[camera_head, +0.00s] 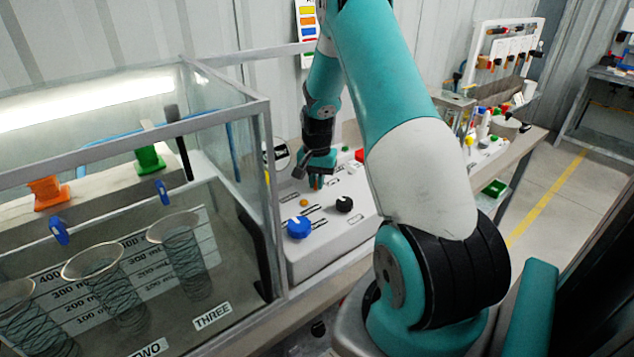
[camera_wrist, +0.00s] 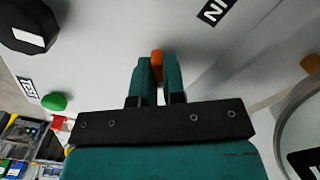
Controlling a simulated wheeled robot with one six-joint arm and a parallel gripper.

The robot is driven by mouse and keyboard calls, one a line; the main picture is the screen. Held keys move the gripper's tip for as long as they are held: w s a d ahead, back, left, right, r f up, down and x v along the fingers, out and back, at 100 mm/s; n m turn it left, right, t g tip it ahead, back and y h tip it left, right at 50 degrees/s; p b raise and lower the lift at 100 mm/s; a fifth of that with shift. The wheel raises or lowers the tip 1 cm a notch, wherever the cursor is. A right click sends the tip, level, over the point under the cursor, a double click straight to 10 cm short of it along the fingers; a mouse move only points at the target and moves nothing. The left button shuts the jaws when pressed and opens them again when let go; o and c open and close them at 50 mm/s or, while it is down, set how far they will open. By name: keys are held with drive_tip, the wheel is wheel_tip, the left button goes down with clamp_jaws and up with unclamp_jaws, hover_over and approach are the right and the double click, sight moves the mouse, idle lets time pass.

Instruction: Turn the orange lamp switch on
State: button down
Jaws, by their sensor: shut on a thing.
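The orange lamp switch (camera_wrist: 157,62) shows in the wrist view as a small orange lever between the tips of my gripper (camera_wrist: 157,75). The two teal fingers are closed on it, one on each side.
On the panel are a blue knob (camera_head: 299,227), a black knob (camera_head: 344,204) and an orange button (camera_head: 304,202), all close to my gripper. A green button (camera_wrist: 54,102) shows in the wrist view.

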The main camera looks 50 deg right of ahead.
drive_tip(key=shift+m, duration=1)
drive_tip(key=c, duration=1.2)
unclamp_jaws()
wheel_tip(320, 180, up, 18)
drive_tip(key=b, duration=0.2)
drive_tip(key=shift+f+b, duration=0.25)
drive_tip(key=shift+b, duration=0.15)
